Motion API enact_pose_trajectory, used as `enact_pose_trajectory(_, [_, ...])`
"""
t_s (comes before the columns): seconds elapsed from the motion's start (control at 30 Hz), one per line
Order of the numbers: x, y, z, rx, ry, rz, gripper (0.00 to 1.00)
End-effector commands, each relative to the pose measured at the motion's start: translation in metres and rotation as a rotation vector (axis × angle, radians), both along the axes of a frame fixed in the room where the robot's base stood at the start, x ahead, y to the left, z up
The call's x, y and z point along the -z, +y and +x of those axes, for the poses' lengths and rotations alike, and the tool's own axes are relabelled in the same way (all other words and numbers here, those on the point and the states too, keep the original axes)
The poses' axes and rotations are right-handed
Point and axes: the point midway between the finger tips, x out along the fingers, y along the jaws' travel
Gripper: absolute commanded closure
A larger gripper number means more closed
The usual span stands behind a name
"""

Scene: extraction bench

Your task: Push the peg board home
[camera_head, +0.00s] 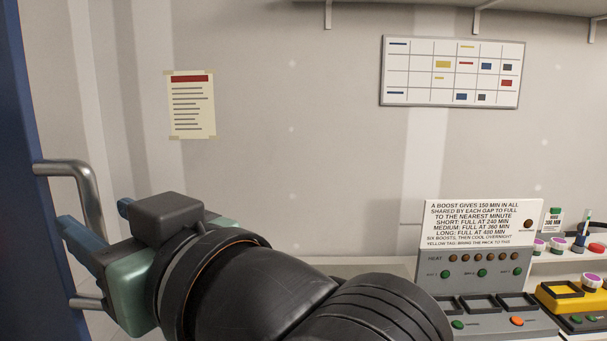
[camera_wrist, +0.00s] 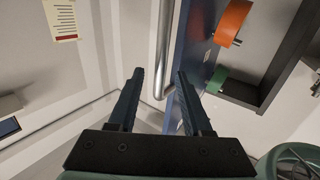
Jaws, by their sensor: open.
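A tall blue panel (camera_head: 14,150), which looks like the peg board's end, stands at the left edge of the head view with a vertical metal bar handle (camera_head: 72,168). My gripper (camera_head: 93,214) is open and empty at this handle, hiding its middle. In the wrist view the handle (camera_wrist: 164,45) shows between the open fingers of my gripper (camera_wrist: 160,72). I cannot tell whether they touch it. The panel (camera_wrist: 196,35) also shows there, with an orange roll (camera_wrist: 232,22) and a green item (camera_wrist: 217,80) on its right side.
A dark frame (camera_wrist: 287,62) stands right of the panel in the wrist view. A bench with a grey control box (camera_head: 480,272), a sign (camera_head: 480,222) and a yellow unit (camera_head: 570,298) is at the lower right. A notice (camera_head: 190,105) and a chart (camera_head: 452,72) hang on the wall.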

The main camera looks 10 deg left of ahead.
Motion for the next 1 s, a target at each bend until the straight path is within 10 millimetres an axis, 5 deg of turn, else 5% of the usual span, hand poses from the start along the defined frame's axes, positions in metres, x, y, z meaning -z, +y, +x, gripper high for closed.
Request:
enact_pose_trajectory(0.2, [-0.001, 0.026, 0.009, -0.003, 0.001, 0.000, 0.50])
enact_pose_trajectory(0.57, [0.001, 0.031, 0.011, 0.001, -0.002, -0.001, 0.50])
enact_pose_trajectory(0.87, [0.000, 0.031, 0.011, 0.001, -0.001, 0.000, 1.00])
enact_pose_trajectory(1.0, [0.000, 0.031, 0.011, 0.001, -0.002, -0.001, 1.00])
